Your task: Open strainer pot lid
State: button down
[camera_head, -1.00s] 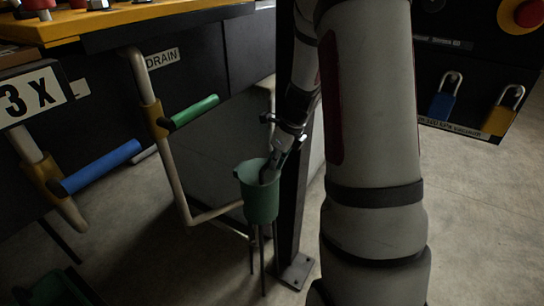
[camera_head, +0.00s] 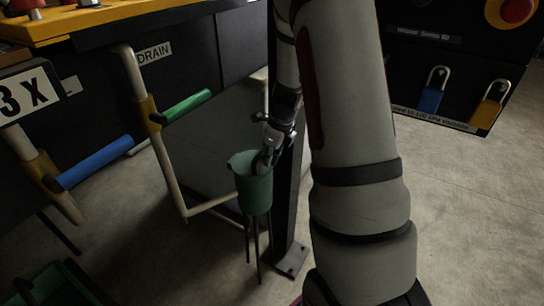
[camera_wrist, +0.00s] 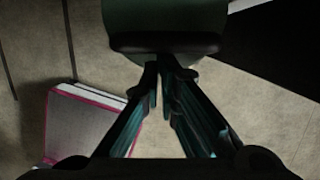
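The green strainer pot (camera_head: 256,193) stands on thin dark legs beside a black post, left of my arm in the head view. My gripper (camera_head: 263,166) is at the pot's upper rim, on its right side. In the wrist view, the green pot (camera_wrist: 165,16) fills the top middle, with a dark band along its near edge. My gripper (camera_wrist: 159,72) points at that band, its fingertips drawn together with only a narrow gap and nothing visible between them. I cannot make out a separate lid or tell whether the fingertips touch the pot.
The black post (camera_head: 289,205) rises right behind the pot. A pale pipe frame with a green handle (camera_head: 187,106) stands left, near a blue handle (camera_head: 100,165). A pink-edged grey block (camera_wrist: 85,125) lies below in the wrist view. Open floor lies right of my arm.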

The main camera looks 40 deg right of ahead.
jog(key=shift+w+a+r+g+h+p, duration=0.1)
jog(key=shift+w+r+g+h+p, duration=0.15)
jog(key=shift+r+p, duration=0.65)
jog(key=shift+w+a+r+g+h+p, duration=0.15)
jog(key=shift+r+g+p, duration=0.2)
jog(key=shift+p, duration=1)
jog(key=shift+w+a+r+g+p, duration=0.15)
jog(key=shift+w+r+g+p, duration=0.6)
jog(key=shift+p, duration=0.5)
jog(key=w+a+r+g+b, duration=0.1)
jog(key=w+a+r+b, duration=0.2)
jog(key=w, duration=0.6)
jog(key=shift+a+r+h, duration=0.15)
jog(key=shift+r+h, duration=0.15)
jog(key=shift+r, duration=0.8)
jog(key=shift+w, duration=0.1)
